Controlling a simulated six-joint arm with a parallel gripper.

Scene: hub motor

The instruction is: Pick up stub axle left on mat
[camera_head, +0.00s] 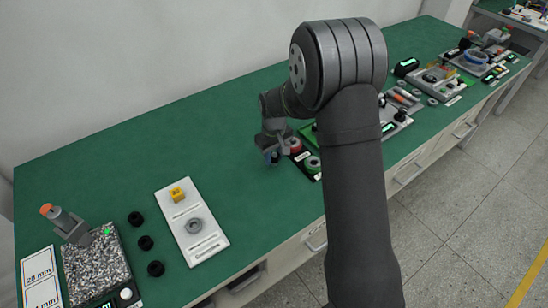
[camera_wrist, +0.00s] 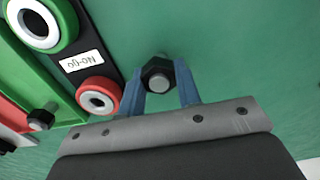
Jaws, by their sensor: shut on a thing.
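My gripper (camera_wrist: 160,82) has its two blue fingers on either side of a dark hexagonal piece with a grey round end, which I take to be the stub axle (camera_wrist: 158,76). The gripper is shut on it, over the green mat (camera_wrist: 235,50). I cannot tell whether the piece is clear of the mat. In the head view my gripper (camera_head: 271,157) is low over the green surface, left of a black board with a red ring; the held piece is too small to make out there.
The black board (camera_wrist: 88,62) with a red ring (camera_wrist: 98,95), a green ring (camera_wrist: 35,24) and a "No-go" label is close on the left. A similar dark piece (camera_wrist: 42,118) stands beyond it. A white tray (camera_head: 192,222) and several black rings lie far left; green surface between is clear.

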